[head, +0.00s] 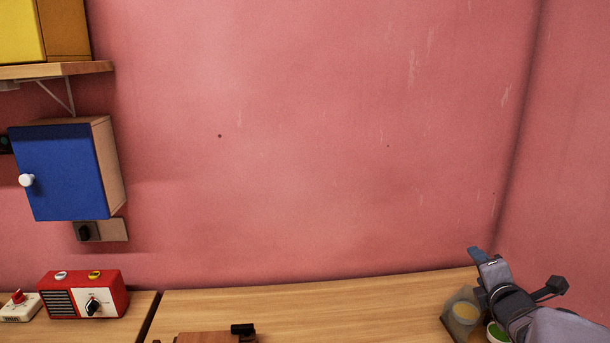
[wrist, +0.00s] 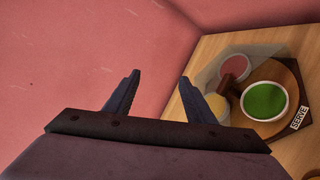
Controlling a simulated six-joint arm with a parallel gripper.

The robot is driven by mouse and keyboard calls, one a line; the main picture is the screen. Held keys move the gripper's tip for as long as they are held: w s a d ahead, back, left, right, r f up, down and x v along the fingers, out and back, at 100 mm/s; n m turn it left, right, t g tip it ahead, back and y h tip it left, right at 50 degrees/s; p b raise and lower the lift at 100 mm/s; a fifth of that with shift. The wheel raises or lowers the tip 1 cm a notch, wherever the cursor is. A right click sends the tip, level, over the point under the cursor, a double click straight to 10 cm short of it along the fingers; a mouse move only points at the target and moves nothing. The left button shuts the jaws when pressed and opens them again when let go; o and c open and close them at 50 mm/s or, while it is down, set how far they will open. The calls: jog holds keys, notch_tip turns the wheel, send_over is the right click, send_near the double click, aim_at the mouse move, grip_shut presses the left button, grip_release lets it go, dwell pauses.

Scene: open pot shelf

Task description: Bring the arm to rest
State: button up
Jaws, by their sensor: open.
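My gripper (head: 477,252) is at the lower right of the head view, raised above the wooden counter (head: 330,305) near the wall corner. In the wrist view its two fingers (wrist: 158,90) stand apart with nothing between them. Beyond the fingers the wrist view shows pink wall and part of the counter. A round wooden board (wrist: 294,85) labelled SERVE lies on the counter, to the right of the fingers. A bowl with green contents (wrist: 265,101) sits on it.
Beside the green bowl are a red-topped container (wrist: 235,66) and a yellow-topped one (wrist: 217,106), partly hidden. A red radio (head: 83,294), a blue cabinet (head: 60,172) and a shelf (head: 55,70) are at the left. The counter's middle looks clear; a brown wooden object (head: 205,337) is cut off at the bottom.

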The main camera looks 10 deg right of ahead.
jog(key=s+a+r+m+g+y+p, duration=0.1)
jog(key=s+a+r+m+g+p, duration=0.1)
jog(key=s+a+m+g+p, duration=0.35)
jog(key=s+a+r+m+g+y+p, duration=0.1)
jog(key=s+a+m+g+p, duration=0.1)
jog(key=a+m+p, duration=0.65)
jog(key=s+a+r+m+g+y+p, duration=0.2)
jog(key=s+a+r+m+g+p, duration=0.1)
jog(key=s+a+p, duration=0.5)
jog(key=s+a+r+m+g+y+p, duration=0.15)
jog(key=s+a+g+p, duration=0.25)
jog(key=s+a+p, duration=0.4)
jog(key=shift+m+t, duration=0.25)
jog(key=f+b, duration=0.1)
jog(key=b, duration=0.1)
jog(key=f+b, duration=0.2)
jog(key=s+a+f+b, duration=0.1)
jog(key=b, duration=0.1)
jog(key=shift+f+b, duration=0.35)
